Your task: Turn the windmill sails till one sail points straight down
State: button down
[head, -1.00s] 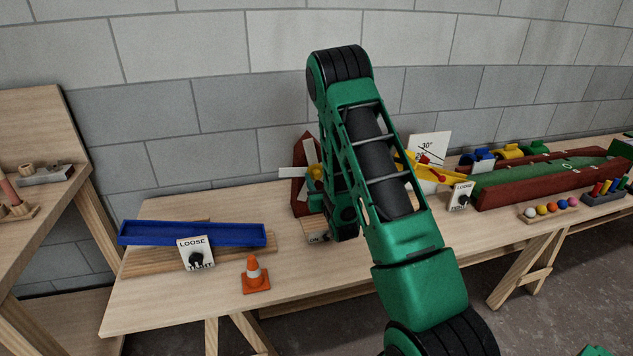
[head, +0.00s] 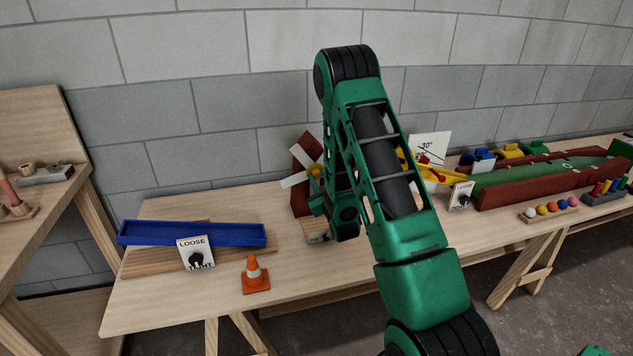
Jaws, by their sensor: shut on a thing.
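The windmill (head: 299,197) is a dark red tower at the back of the bench, partly behind my arm in the head view. One white sail (head: 294,180) points left and slightly down from the yellow hub (head: 315,171). Another white sail (head: 306,150) points up and leans left. The sails on the right and below are hidden by my arm. My gripper (head: 317,205) is mostly hidden behind my wrist, with only a green part showing just below the hub. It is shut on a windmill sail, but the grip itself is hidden.
A labelled switch box (head: 318,233) stands in front of the windmill. A blue channel (head: 190,234) with a LOOSE/TIGHT knob plate (head: 196,253) and an orange cone (head: 255,275) are to the left. A red-sided green lane (head: 540,180) and coloured balls (head: 553,208) are right.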

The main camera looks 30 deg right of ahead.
jog(key=shift+a, duration=0.25)
jog(key=c, duration=1.5)
grip_release()
jog(key=shift+o, duration=0.2)
jog(key=shift+d, duration=0.1)
jog(key=shift+s, duration=0.1)
jog(key=v, duration=1)
jog(key=shift+s, duration=0.2)
